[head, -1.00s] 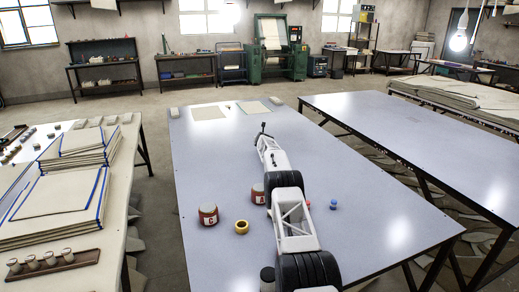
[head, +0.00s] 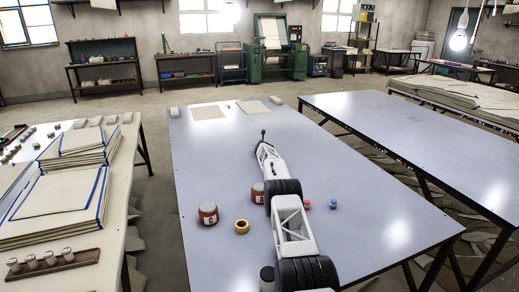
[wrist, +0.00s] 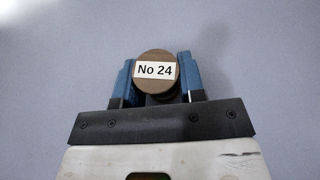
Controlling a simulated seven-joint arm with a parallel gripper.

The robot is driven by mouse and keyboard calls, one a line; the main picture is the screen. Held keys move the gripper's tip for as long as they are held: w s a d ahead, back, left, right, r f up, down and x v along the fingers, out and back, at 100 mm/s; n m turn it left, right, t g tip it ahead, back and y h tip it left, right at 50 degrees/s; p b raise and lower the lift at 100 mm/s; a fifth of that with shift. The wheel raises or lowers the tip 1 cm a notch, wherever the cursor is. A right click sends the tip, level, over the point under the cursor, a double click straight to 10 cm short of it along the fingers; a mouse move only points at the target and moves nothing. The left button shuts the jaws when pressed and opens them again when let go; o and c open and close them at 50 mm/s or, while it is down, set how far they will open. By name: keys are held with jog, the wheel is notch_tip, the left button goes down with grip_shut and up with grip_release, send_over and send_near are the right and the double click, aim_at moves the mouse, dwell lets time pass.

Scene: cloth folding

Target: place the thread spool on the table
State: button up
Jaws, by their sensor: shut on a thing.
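The thread spool (wrist: 156,68), with a round brown top and a white label reading "No 24", sits between the blue fingers of my gripper (wrist: 158,82) in the wrist view. My gripper is shut on it. Its lower part is mostly hidden by its top and the gripper. Plain blue-grey table surface shows around it; I cannot tell whether the spool touches it. In the head view, my gripper (head: 263,136) is small and dark, over the middle of the table (head: 225,160), and the spool is not clear there.
Small pink (head: 307,203) and blue (head: 333,203) things lie right. Light sheets (head: 209,113) lie at the far end. The table's middle is clear.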

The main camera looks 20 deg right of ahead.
jog(key=shift+f, duration=0.15)
jog(key=o, duration=0.9)
jog(key=shift+s+a+r, duration=0.1)
jog(key=shift+s+r, duration=0.15)
jog(key=shift+r, duration=0.1)
jog(key=shift+s, duration=0.4)
jog(key=shift+s+r, duration=0.1)
jog(key=shift+s+a, duration=0.15)
jog(key=shift+s, duration=0.25)
jog(key=shift+s+a, duration=0.35)
jog(key=shift+s, duration=1.4)
jog(key=shift+s+a, duration=0.3)
jog(key=shift+s, duration=1.45)
jog(key=shift+s+a, duration=0.35)
jog(key=shift+s, duration=1.4)
